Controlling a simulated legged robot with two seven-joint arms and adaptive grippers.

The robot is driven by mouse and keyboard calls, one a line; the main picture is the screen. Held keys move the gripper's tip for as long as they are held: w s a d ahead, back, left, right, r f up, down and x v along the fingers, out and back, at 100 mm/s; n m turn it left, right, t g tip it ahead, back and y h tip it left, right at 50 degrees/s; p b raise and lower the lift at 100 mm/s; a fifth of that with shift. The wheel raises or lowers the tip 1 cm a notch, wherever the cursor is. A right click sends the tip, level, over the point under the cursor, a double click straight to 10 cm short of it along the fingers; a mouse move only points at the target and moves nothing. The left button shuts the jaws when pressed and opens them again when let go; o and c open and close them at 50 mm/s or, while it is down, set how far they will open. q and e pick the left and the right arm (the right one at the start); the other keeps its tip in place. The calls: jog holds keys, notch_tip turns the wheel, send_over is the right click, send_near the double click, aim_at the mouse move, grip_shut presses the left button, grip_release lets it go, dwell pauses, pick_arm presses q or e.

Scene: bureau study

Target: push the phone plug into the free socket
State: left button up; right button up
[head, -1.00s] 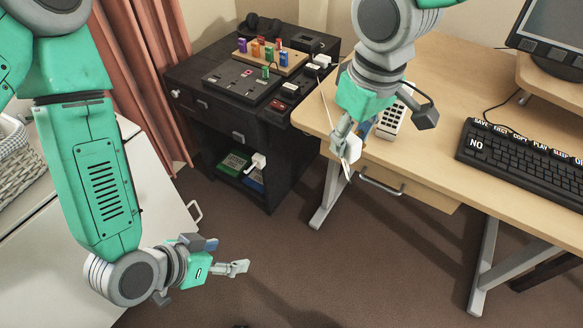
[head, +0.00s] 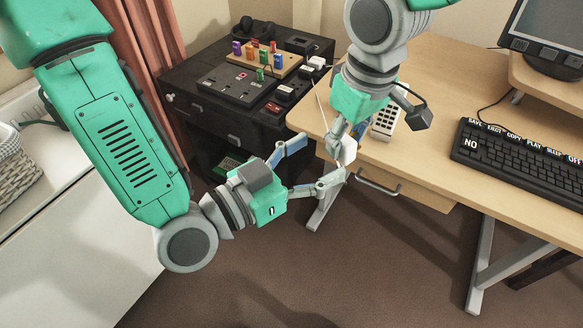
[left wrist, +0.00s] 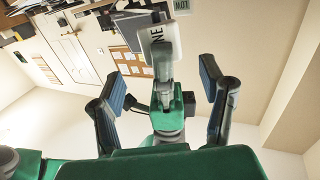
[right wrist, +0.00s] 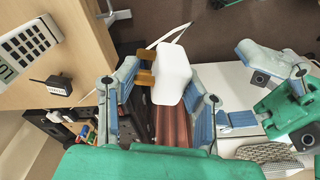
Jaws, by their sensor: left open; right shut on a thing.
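The white phone plug (right wrist: 172,76) is between the fingers of my right gripper (head: 345,146), above the floor beside the desk's left corner. In the right wrist view its brass prongs point left. In the left wrist view the plug (left wrist: 160,38) shows part of a label reading "NE". My left gripper (head: 318,162) is open, its fingers to either side of the plug and my right gripper in its wrist view; I cannot tell whether it touches them. The black socket panel (head: 236,84) lies on the dark cabinet; I cannot tell which socket is free.
Coloured pegs stand on a wooden board (head: 283,70) behind the panel. White plugs (head: 317,63) sit at the cabinet's right side. The desk (head: 425,85) holds a white keypad phone (head: 386,122) and a keyboard (head: 520,155).

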aim_at(347, 142)
pick_arm(q)
jog(key=x, duration=0.6)
jog(key=shift+w+d, duration=0.2)
jog(key=shift+d, duration=0.05)
jog(key=c, duration=1.3)
pick_arm(e)
jog(key=o, duration=1.3)
jog(key=shift+c, duration=0.2)
jog(key=shift+r, duration=0.15)
